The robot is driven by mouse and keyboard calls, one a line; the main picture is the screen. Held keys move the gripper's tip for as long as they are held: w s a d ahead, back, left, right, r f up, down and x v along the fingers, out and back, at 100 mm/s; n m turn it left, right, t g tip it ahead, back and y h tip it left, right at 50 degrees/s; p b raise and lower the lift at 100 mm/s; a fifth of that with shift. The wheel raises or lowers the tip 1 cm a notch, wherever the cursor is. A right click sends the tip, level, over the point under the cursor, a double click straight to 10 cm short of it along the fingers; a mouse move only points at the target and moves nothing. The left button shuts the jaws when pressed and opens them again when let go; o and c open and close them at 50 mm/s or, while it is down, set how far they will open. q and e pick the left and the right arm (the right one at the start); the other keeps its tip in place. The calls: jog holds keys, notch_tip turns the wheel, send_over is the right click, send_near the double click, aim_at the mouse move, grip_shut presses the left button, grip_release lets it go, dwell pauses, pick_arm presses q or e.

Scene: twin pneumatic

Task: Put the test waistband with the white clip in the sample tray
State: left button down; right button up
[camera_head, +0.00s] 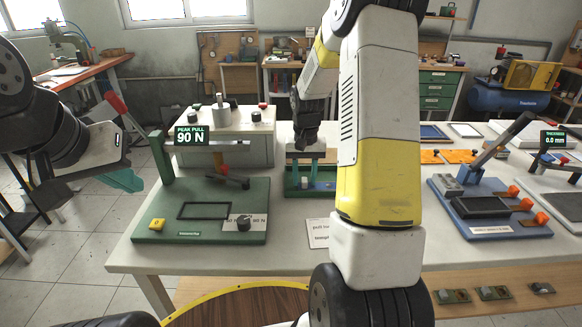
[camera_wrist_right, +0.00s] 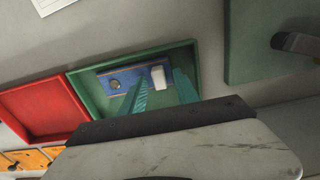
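A blue waistband piece (camera_wrist_right: 127,82) with a white clip (camera_wrist_right: 159,76) and a round grey button lies in a green tray (camera_wrist_right: 95,98) in the right wrist view. In the head view the green tray (camera_head: 292,190) stands on the table, and the blue piece (camera_head: 322,186) shows in it. My right gripper (camera_head: 311,172) points down over this tray. Its teal fingers are apart, with the white clip showing between them in the wrist view (camera_wrist_right: 160,92). I cannot tell whether they touch the piece. My left gripper (camera_head: 123,180) is off the table's left side; its finger gap is unclear.
A red tray (camera_wrist_right: 40,108) adjoins the green tray. Orange pieces (camera_head: 459,156) lie beyond. A green test rig (camera_head: 170,222) with a "90 N" display (camera_head: 191,136) stands left, a blue rig (camera_head: 455,220) right. My right arm hides the table's middle.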

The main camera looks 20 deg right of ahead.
notch_tip(320, 180, up, 12)
jog(key=s+a+r+n+t+y, duration=0.1)
jog(key=s+a+r+n+t, duration=0.3)
jog(key=s+r, duration=0.7)
jog(key=s+a+t+y, duration=0.1)
jog(key=s+a, duration=0.4)
jog(key=s, duration=0.7)
jog(key=shift+s+f+t, duration=0.2)
jog(key=shift+t, duration=0.4)
jog(key=shift+a, duration=0.1)
